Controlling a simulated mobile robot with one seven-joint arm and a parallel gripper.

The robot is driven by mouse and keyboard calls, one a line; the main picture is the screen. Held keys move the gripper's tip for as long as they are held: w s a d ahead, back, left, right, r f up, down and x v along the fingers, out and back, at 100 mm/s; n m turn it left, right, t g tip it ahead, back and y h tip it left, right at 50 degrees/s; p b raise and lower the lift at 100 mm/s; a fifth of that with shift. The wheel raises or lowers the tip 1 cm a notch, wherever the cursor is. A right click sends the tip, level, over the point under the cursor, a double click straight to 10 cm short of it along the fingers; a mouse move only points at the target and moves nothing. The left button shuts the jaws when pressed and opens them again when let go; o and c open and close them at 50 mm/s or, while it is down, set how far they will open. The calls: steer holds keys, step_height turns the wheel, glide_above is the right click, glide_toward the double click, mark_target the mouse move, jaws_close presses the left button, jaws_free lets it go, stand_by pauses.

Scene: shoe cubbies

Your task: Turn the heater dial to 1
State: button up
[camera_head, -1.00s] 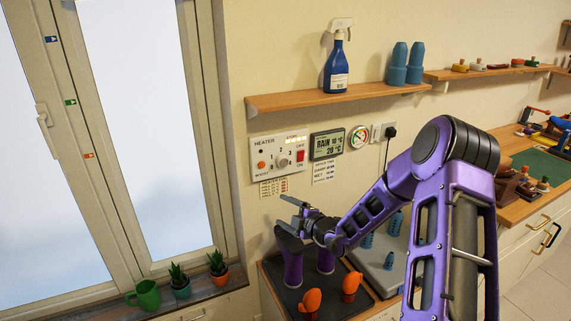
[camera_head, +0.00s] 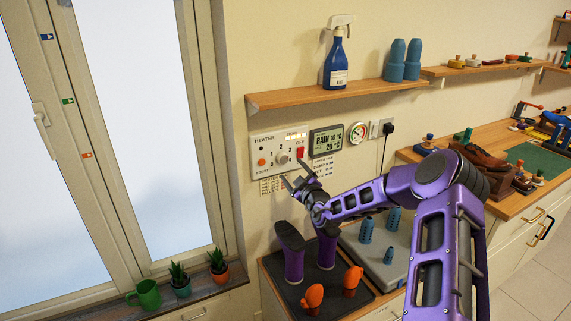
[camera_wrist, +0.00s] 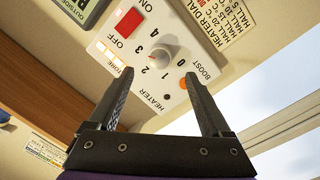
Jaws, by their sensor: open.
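The heater panel (camera_head: 257,145) is a pale plate on the wall, below the shelf's left part. Its round whitish dial (camera_head: 283,158) sits in the middle, with numbers around it. My gripper (camera_head: 294,173) is open and empty, just below and in front of the panel. Its two dark fingers also frame the lower panel in the wrist view (camera_wrist: 158,77). No contact with the dial shows.
A red switch (camera_wrist: 129,22) and an orange boost button (camera_wrist: 183,83) flank the dial. A weather display (camera_head: 326,143) is to the right. Purple boots (camera_head: 293,255) stand below on a dark tray. The shelf (camera_head: 330,96) runs above.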

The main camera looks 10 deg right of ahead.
mark_target(284, 160)
steer(key=x, duration=0.7)
jaws_close()
stand_by(0.4)
